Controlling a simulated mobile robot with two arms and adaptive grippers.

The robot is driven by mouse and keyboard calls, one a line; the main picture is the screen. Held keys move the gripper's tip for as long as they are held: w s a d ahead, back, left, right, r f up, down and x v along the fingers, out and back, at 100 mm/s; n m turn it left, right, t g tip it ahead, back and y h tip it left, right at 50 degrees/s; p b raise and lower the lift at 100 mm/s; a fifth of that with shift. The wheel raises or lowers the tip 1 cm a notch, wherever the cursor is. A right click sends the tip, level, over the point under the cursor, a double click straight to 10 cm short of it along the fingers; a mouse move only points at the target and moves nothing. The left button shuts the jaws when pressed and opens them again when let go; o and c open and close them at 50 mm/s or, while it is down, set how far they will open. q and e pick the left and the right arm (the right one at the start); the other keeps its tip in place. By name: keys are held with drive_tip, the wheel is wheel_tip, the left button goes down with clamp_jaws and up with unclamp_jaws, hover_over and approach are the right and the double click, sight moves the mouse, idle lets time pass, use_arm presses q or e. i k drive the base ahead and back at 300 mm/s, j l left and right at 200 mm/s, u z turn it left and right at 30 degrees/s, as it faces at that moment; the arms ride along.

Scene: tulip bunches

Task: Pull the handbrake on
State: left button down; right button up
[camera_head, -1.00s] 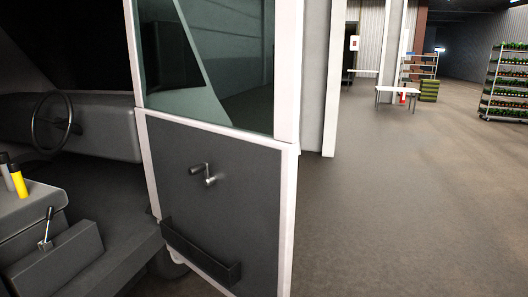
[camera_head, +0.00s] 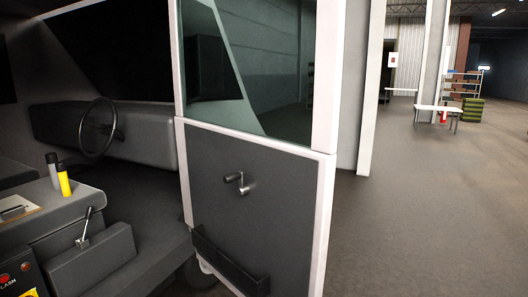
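A lever with a dark grip and a bright metal shaft (camera_head: 86,226), which looks like the handbrake, stands on a dark grey box (camera_head: 95,262) low at the left inside the vehicle cab. It leans up and slightly to the right. Neither of my grippers is in view, and nothing touches the lever.
The open vehicle door (camera_head: 257,195), with a window crank (camera_head: 238,183) and a pocket, stands right of the cab opening. A steering wheel (camera_head: 98,127) and a grey console with a yellow canister (camera_head: 64,180) are inside. Open floor (camera_head: 425,230) lies right, with a white table (camera_head: 437,109) far back.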

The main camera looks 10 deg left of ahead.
sight(90, 212)
drive_tip(key=u, duration=1.4)
